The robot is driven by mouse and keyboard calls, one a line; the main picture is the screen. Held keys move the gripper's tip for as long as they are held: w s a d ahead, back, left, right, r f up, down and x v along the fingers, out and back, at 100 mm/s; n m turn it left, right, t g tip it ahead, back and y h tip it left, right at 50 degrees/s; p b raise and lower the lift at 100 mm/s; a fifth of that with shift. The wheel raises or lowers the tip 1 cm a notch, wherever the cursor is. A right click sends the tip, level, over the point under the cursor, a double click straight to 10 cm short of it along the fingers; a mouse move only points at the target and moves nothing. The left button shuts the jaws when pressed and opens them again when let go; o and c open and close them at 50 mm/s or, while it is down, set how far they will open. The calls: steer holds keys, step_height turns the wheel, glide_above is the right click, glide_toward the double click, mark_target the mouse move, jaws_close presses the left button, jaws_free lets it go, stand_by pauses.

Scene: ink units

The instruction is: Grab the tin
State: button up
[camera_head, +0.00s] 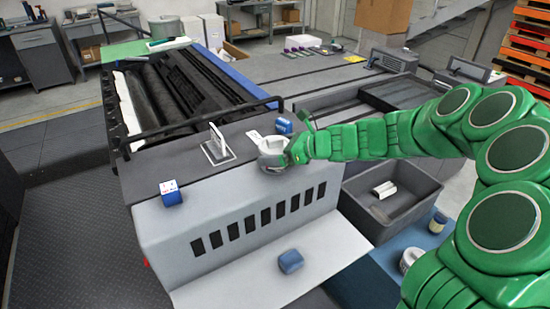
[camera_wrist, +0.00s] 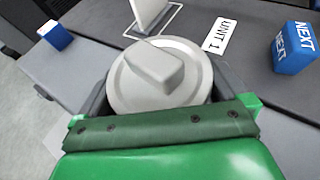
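The tin (camera_head: 271,156) is a pale grey, round can on the grey top of the machine, near its front right corner. In the wrist view its round lid (camera_wrist: 124,85) with a block-shaped knob fills the space between the fingers. My gripper (camera_head: 284,153) is at the tin from the right, and its dark fingers (camera_wrist: 160,78) lie along both sides of it. No clear gap shows between fingers and tin, but whether they press on it cannot be told. The tin's lower part is hidden in the wrist view.
A white card stand (camera_head: 217,143) is left of the tin. A blue NEXT block (camera_wrist: 296,48) and a UNIT 1 label (camera_wrist: 221,36) are close by. A blue-and-white cube (camera_head: 171,193) sits near the left edge. A grey bin (camera_head: 400,221) stands below right.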

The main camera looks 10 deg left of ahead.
steer(key=c, duration=1)
steer(key=shift+r, duration=0.15)
